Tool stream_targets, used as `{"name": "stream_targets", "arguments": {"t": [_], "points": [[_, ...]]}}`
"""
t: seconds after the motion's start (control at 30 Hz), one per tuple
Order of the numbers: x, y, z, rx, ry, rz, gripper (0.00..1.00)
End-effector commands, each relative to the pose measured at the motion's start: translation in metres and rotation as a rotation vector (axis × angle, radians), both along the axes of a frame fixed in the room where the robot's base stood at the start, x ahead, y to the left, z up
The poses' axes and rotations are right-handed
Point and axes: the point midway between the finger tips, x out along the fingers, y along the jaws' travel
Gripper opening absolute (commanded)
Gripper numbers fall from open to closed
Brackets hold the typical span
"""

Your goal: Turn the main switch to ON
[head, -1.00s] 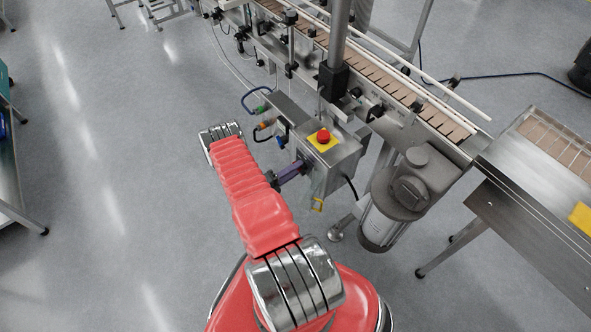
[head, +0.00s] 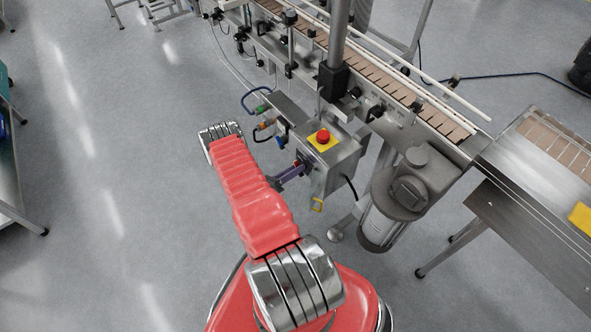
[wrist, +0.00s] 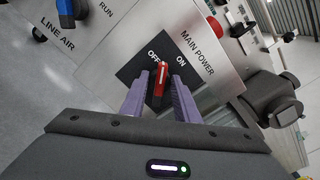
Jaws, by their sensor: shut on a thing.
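The main switch (wrist: 161,76) has a red handle on a black plate (wrist: 136,66) lettered OFF and ON, under the words MAIN POWER. In the wrist view the handle's far end points up beside the OFF lettering, with ON to its right. My gripper (wrist: 160,86) has its two purple fingers on either side of the handle and is shut on it. In the head view my gripper (head: 295,170) reaches the left face of the control box (head: 340,165). The switch itself is hidden there.
A red emergency button (head: 323,136) on a yellow plate tops the box. A blue LINE AIR handle (wrist: 80,10) is left of the switch in the wrist view. The conveyor (head: 400,95) runs behind, and a motor (head: 385,215) stands right. Floor at left is clear.

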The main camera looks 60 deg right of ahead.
Motion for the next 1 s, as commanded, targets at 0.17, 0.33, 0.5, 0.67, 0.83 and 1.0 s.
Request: {"name": "stream_targets", "arguments": {"t": [0.17, 0.33, 0.5, 0.67, 0.83, 1.0], "points": [[-0.0013, 0.0016, -0.0031, -0.066, -0.150, 0.002, 0.06], [-0.0019, 0.0020, -0.0028, -0.140, -0.293, 0.001, 0.06], [-0.0025, 0.0023, -0.0026, -0.208, -0.429, 0.001, 0.06], [-0.0031, 0.0027, -0.0025, -0.262, -0.532, 0.000, 0.06], [-0.0036, 0.0030, -0.0025, -0.299, -0.607, 0.000, 0.06], [-0.0038, 0.0031, -0.0025, -0.318, -0.644, -0.001, 0.06]]}}
